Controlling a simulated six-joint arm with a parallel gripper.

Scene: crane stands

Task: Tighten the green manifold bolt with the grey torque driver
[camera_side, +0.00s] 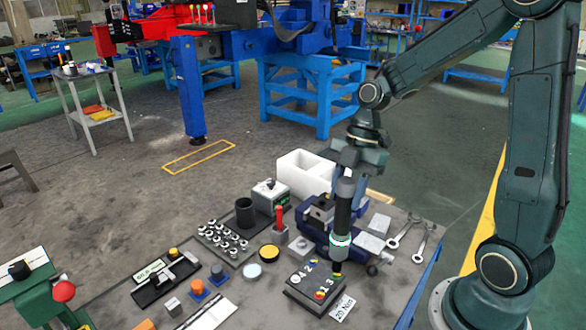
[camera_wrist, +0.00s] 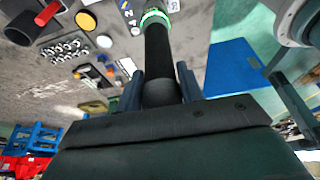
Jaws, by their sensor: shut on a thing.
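My gripper (camera_side: 347,176) is shut on the grey torque driver (camera_side: 342,215), a dark upright cylinder with a glowing green ring near its lower end. In the wrist view the driver (camera_wrist: 159,50) runs away from between the two fingers (camera_wrist: 160,88). The dark manifold block (camera_side: 300,292) has numbered positions and coloured bolts, a red-orange one (camera_side: 319,295) among them. The driver's tip is over the block's far right corner, where a small green spot (camera_side: 337,274) shows just below it. I cannot tell whether the tip touches the green bolt.
A card reading 20 Nm (camera_side: 342,308) lies right of the block. A blue vise (camera_side: 318,222) stands close behind the driver. Two wrenches (camera_side: 405,235) lie at the right. A tray of sockets (camera_side: 224,240), a red-handled tool (camera_side: 279,220) and a yellow-topped part (camera_side: 268,253) stand left.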

